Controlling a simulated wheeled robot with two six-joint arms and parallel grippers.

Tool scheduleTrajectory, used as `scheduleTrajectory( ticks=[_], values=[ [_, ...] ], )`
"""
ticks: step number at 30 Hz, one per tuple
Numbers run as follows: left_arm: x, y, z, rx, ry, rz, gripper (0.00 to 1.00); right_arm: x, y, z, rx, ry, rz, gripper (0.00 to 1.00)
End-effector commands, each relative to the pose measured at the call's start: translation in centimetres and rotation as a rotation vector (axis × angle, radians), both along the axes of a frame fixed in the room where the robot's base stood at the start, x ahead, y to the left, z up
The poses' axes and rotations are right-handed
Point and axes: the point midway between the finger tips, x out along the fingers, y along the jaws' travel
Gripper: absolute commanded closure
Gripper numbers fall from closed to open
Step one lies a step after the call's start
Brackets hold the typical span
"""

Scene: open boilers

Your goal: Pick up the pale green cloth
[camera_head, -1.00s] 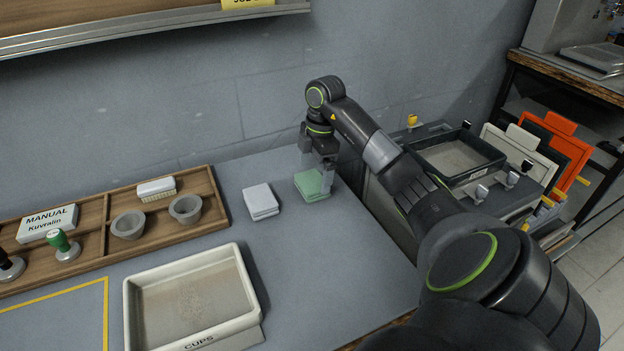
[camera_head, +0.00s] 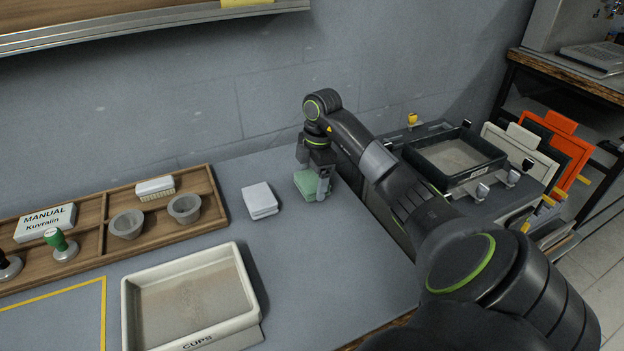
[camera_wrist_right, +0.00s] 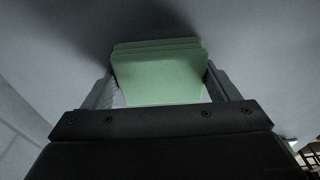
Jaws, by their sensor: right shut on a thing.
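The pale green cloth (camera_head: 306,184) is a small folded stack at the right end of the grey counter in the head view. My right gripper (camera_head: 314,180) points down at it and is shut on it. In the right wrist view the folded cloth (camera_wrist_right: 158,75) sits between the two fingers of the right gripper (camera_wrist_right: 160,88), one on each side. I cannot tell whether the cloth is clear of the counter. My left gripper is not in view.
A folded white cloth (camera_head: 260,200) lies just left of the green one. A cream tray (camera_head: 133,310) marked CUPS stands in front. A wooden organiser (camera_head: 103,225) holds two bowls and a brush at left. A dark tray (camera_head: 411,155) stands beyond the counter's right edge.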

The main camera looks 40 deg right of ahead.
Motion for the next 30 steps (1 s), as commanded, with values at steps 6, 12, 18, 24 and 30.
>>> scheduleTrajectory(
  ticks=[6,12,18,24,30],
  values=[
    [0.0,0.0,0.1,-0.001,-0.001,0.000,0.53,0.1,-0.1,2.8,-0.003,-0.007,0.001,0.41],
    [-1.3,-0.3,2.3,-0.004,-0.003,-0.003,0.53,0.0,0.0,5.9,0.000,-0.001,0.001,0.41],
    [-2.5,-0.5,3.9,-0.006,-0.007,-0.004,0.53,0.0,0.0,8.3,0.000,-0.001,0.000,0.41],
    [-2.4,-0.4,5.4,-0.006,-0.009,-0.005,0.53,0.0,0.0,9.7,0.000,0.000,0.000,0.41],
    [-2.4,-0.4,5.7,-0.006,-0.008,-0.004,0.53,0.0,0.0,10.0,0.000,0.000,0.000,0.41]
  ],
)
